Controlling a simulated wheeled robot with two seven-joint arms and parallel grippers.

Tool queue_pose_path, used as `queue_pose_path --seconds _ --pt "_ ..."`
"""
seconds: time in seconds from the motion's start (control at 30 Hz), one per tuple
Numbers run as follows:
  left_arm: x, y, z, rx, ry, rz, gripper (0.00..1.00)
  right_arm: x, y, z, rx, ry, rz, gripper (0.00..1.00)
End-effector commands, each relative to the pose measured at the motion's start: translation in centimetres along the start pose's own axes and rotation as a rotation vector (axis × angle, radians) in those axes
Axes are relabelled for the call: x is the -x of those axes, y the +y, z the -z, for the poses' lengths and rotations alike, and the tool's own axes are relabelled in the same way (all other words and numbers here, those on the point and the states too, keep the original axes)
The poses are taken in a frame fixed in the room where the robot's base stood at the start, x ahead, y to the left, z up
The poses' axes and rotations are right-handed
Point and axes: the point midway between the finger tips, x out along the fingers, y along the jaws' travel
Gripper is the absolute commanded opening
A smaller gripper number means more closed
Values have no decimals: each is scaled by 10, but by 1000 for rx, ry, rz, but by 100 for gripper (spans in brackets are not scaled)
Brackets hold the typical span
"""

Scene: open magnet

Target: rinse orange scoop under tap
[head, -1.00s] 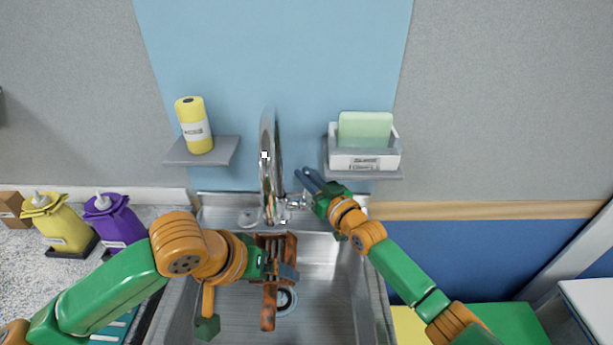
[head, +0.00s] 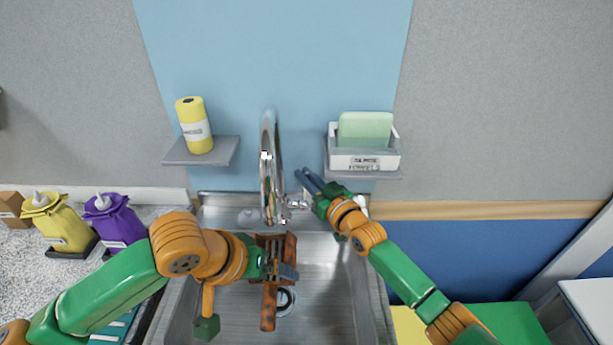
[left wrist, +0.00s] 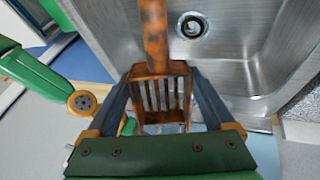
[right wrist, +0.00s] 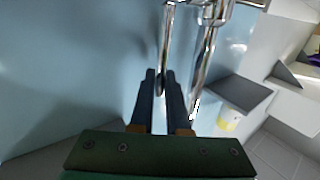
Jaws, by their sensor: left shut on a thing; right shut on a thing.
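The orange scoop (head: 268,308), with brown stains and a slotted head, is over the sink below the tap (head: 268,170). My left gripper (head: 290,272) is shut on it. In the left wrist view the scoop's slotted head (left wrist: 160,94) sits between the fingers and its handle (left wrist: 154,35) points away over the sink. My right gripper (head: 308,180) is at the tap's right side. In the right wrist view its fingertips (right wrist: 159,76) close around the thin chrome tap lever (right wrist: 167,45). I cannot make out a water stream.
The steel sink (head: 335,285) has a round drain (head: 286,301) under the scoop. Yellow (head: 58,225) and purple (head: 115,220) dispensers stand left.

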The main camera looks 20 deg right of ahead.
Motion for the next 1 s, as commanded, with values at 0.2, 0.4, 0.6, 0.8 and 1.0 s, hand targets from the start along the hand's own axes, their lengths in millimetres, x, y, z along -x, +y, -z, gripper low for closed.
queue_pose_path --seconds 0.2,0.4,0.6,0.8,1.0 --pt "0 0 0 0 0 0 31 9 -6 -2 64 94 6 0" --pt "0 0 0 0 0 0 31 10 -6 -2 67 97 6 0" --pt "0 0 0 0 0 0 31 10 -6 -2 66 97 6 44" --pt "0 0 0 0 0 0 31 9 -6 -1 66 98 6 44" --pt "0 0 0 0 0 0 31 29 -6 -5 64 97 6 44"
